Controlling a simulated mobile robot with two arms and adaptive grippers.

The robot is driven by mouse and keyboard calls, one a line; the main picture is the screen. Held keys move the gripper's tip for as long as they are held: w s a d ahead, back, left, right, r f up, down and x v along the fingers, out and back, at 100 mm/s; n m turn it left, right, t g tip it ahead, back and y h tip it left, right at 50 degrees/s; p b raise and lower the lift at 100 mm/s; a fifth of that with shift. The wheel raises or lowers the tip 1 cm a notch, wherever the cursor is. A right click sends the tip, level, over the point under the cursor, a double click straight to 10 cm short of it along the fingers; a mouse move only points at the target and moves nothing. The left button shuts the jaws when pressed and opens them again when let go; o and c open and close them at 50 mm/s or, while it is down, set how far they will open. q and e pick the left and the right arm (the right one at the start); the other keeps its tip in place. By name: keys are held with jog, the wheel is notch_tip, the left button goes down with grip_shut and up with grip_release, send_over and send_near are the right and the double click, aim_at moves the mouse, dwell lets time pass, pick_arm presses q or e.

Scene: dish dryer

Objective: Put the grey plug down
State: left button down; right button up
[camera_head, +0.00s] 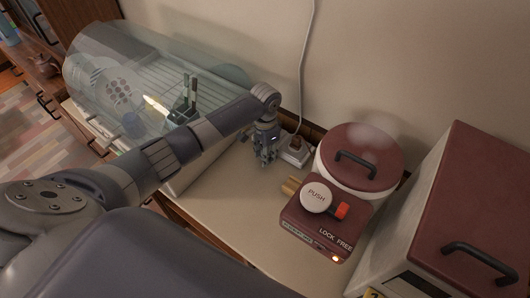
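My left gripper (266,156) points down over the pale counter, between the dish dryer and the white socket block. Its fingers are small and dark here, and I cannot tell whether they are open or shut. I cannot make out a grey plug apart from the gripper; it may be hidden by the fingers. The white socket block (293,156) stands just right of the gripper by the wall. A small brownish plug (296,143) sits on it, below a white cord (307,70) running down the wall. My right gripper is not in view.
The clear-domed dish dryer (150,60) with dishes stands left. A round maroon-lidded pot (361,160), a maroon PUSH / LOCK FREE unit (326,225) with a lit orange lamp, and a large maroon-lidded box (475,205) crowd the right. Bare counter (228,205) lies in front of the gripper.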

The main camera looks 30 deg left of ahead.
pick_arm(q)
jog(key=shift+f, duration=0.35)
jog(key=shift+f, duration=0.1)
jog(key=shift+f, duration=0.5)
jog(key=c, duration=1.2)
grip_release()
notch_tip(320, 180, up, 13)
jog(key=shift+r+b, duration=0.15)
jog(key=shift+b, duration=0.55)
